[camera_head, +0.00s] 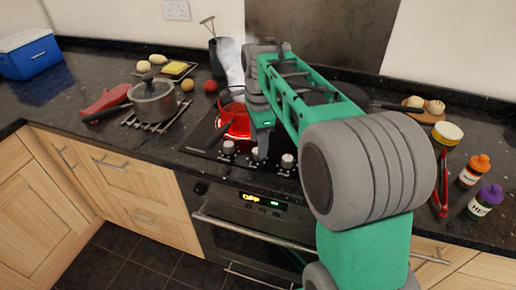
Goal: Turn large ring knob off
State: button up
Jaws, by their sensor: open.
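A black hob (203,140) is set in the dark worktop, with a row of knobs along its front edge. A left knob (228,148) and a right knob (288,161) show clearly; another between them is partly covered by my gripper (263,150). My gripper is open and points down at the middle of the row. I cannot tell whether it touches a knob, or which knob is the large ring's. A ring glows red (238,130) beneath a red-lit pan (232,105), with pale steam above. My arm hides the hob's right side.
A lidded pot (153,100) stands on a rack at left, near a red mitt (107,103). Sauce bottles (474,170) and red tongs (441,185) lie or stand at right. The oven (250,225) with its handle is below the hob.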

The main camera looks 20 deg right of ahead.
jog(key=shift+f, duration=1.35)
jog(key=shift+c, duration=0.5)
grip_shut()
